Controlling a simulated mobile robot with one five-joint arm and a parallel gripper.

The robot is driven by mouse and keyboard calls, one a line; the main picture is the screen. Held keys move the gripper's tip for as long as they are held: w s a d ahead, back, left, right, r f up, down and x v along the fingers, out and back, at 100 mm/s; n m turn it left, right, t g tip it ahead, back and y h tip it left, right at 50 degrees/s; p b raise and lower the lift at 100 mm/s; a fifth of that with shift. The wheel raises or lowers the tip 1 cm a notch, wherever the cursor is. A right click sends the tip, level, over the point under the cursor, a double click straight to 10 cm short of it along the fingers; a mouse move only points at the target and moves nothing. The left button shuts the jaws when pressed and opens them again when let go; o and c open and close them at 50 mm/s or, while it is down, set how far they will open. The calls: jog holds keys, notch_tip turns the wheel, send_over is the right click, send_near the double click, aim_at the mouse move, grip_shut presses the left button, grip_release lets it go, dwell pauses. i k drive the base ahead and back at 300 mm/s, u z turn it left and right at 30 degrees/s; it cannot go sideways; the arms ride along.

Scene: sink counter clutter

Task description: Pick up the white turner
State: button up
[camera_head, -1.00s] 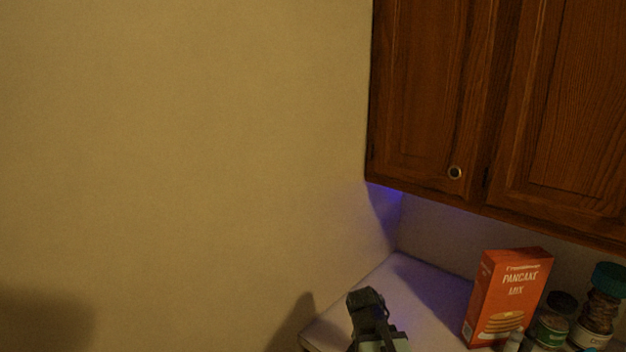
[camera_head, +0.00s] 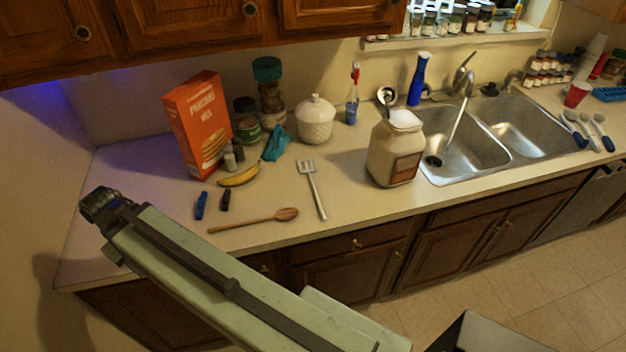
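The white turner (camera_head: 314,190) lies flat on the counter, its slotted head toward the back and its handle toward the front edge. A wooden spoon (camera_head: 254,220) lies to its left, close to the handle, and a large jar stands to its right. My gripper (camera_head: 97,203) is at the left, over the left end of the counter, well apart from the turner. It is small and dark here, and its fingers cannot be made out clearly.
A banana (camera_head: 238,177), a pancake mix box (camera_head: 199,125) and a lidded white pot (camera_head: 315,121) stand or lie behind. The large jar (camera_head: 395,150) stands beside the sink (camera_head: 463,145). Upper cabinets (camera_head: 200,30) overhang the counter's back. The counter around the turner is mostly clear.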

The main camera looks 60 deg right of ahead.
aim_at(314, 170)
jog(key=z, duration=0.75)
jog(key=k, duration=1.2)
jog(key=z, duration=1.05)
jog(key=i, duration=0.45)
jog(key=u, duration=0.3)
jog(key=k, duration=0.8)
jog(key=u, duration=0.15)
jog(key=i, duration=0.9)
jog(key=z, duration=0.1)
